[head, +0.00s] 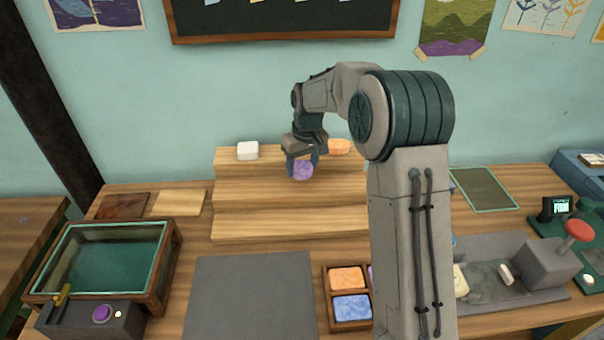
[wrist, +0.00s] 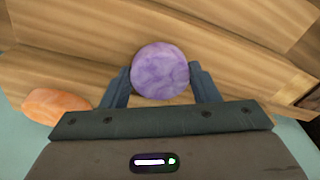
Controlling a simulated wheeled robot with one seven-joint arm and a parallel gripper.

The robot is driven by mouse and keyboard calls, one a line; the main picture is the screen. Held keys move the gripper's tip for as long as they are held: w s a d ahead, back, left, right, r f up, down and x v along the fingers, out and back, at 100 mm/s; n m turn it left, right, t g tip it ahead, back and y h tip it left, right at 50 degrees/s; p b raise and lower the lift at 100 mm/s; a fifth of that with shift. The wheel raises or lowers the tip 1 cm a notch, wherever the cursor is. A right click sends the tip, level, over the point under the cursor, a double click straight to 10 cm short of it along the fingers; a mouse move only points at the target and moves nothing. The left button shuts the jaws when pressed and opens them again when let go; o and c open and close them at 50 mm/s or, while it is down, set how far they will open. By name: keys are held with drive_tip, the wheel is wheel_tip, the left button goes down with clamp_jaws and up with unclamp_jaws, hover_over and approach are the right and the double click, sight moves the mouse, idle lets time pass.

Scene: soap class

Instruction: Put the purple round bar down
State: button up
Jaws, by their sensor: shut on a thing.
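The purple round bar (head: 302,170) is between the fingers of my gripper (head: 302,163), over the upper part of the stepped wooden stand (head: 290,222). In the wrist view the bar (wrist: 161,71) shows as a marbled disc with a finger of my gripper (wrist: 161,82) on each side, shut on it. Wooden boards of the stand lie behind it. I cannot tell whether the bar touches a step.
A white bar (head: 248,151) sits on the top step to the left, and an orange bar (head: 339,147) sits close on the right. Below are a grey mat (head: 250,295) and a wooden tray (head: 348,325) with bars. A glass-sided tank (head: 110,255) stands left.

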sight(302, 175)
drive_tip(key=shift+f+p, duration=0.35)
drive_tip(key=shift+f, duration=1.6)
drive_tip(key=shift+f, duration=0.2)
drive_tip(key=o, duration=1)
drive_tip(key=shift+r, duration=0.1)
drive_tip(key=shift+r, duration=0.1)
